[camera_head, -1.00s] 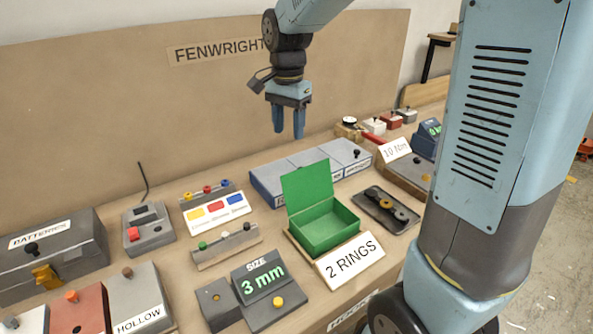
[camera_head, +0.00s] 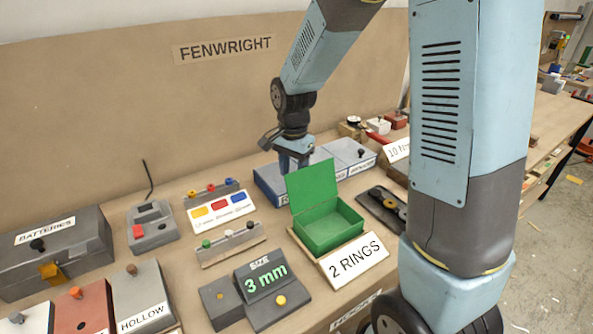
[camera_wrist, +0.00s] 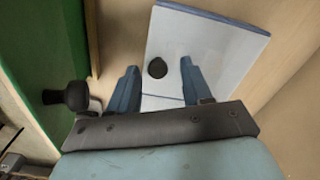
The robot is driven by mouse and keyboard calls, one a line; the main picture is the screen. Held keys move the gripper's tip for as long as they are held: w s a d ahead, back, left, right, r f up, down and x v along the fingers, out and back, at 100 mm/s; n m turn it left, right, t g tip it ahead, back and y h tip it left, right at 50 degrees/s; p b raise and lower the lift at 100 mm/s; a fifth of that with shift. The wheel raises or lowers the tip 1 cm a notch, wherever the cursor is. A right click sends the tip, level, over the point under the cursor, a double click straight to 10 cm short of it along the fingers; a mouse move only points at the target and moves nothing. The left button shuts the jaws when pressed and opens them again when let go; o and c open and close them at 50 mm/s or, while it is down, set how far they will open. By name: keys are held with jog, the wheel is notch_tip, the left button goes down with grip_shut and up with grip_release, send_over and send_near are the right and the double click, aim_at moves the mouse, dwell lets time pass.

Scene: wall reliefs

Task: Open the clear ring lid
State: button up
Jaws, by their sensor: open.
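A low blue-grey box (camera_head: 266,186) with several lidded compartments stands at the back of the bench. Its labels are partly hidden by the green box and too small to read surely. In the wrist view a pale, clear-looking lid (camera_wrist: 205,55) with a dark round knob (camera_wrist: 157,68) lies flat below my gripper. My gripper (camera_head: 290,168) points down over the left part of this box. It also shows in the wrist view (camera_wrist: 158,82), open, with its blue fingers apart on either side of the knob in the picture. I cannot tell the height gap to the knob.
A green box (camera_head: 335,232) with its lid (camera_head: 313,192) raised stands just in front, close to my gripper, with a "2 RINGS" card (camera_head: 357,259) before it. A dark tray (camera_head: 380,211) lies to its right. Colour-knob racks and a grey BATTERIES box (camera_head: 50,255) are at left.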

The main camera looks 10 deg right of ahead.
jog(key=shift+f, duration=0.1)
jog(key=shift+c, duration=0.2)
grip_shut()
dwell(0.5)
